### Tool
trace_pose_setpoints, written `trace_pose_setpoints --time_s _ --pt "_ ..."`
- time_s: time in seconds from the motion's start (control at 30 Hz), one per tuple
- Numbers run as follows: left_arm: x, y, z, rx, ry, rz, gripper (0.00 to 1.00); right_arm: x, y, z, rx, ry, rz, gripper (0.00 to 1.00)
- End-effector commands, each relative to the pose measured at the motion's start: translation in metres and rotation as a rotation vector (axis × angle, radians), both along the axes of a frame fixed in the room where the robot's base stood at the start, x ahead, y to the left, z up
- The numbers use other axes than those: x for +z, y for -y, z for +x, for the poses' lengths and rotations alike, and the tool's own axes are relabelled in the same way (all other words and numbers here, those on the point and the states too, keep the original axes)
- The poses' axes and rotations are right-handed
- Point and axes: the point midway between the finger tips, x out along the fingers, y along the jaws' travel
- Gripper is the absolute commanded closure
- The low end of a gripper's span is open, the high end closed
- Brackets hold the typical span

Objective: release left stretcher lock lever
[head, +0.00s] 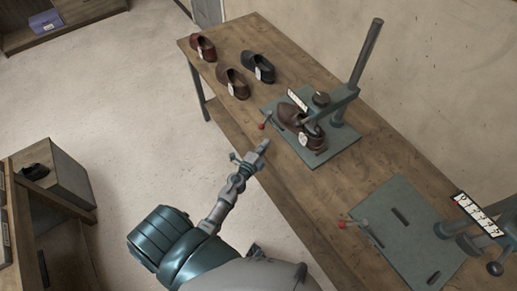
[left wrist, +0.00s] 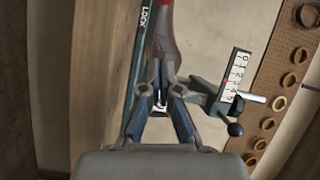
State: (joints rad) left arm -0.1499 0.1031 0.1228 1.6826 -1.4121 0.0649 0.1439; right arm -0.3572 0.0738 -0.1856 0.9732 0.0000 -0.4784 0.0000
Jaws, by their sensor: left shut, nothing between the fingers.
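The left stretcher (head: 337,140) is a green plate with a post and clamp, bearing a brown shoe (head: 296,118). Its lock lever (head: 263,126) has a red knob and sticks out at the plate's left edge. In the left wrist view a red handle (left wrist: 164,18) is at the top, beside the printed word LOCK. My left gripper (head: 264,145) is just below the red knob in the head view. My right gripper is not in view.
A second stretcher plate (head: 405,215) with its own red-knobbed lever (head: 343,224) stands at the right. Several loose shoes (head: 232,83) stand at the table's far end. A number gauge (left wrist: 234,80) with a black-knobbed handle is right of my fingers in the wrist view.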

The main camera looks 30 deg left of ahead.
Motion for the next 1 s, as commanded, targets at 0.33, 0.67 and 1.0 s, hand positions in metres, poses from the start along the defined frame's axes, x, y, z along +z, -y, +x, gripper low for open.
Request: trace_pose_setpoints --time_s 0.33,0.67,1.0 --pt "-0.01 -0.027 0.047 0.001 -0.002 -0.003 1.0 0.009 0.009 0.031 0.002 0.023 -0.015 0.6" --pt "-0.011 -0.043 0.05 0.0 -0.001 -0.004 1.0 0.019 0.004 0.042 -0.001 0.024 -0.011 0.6" --pt "-0.011 -0.043 0.05 -0.006 -0.001 -0.002 1.0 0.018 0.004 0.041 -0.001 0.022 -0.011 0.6"
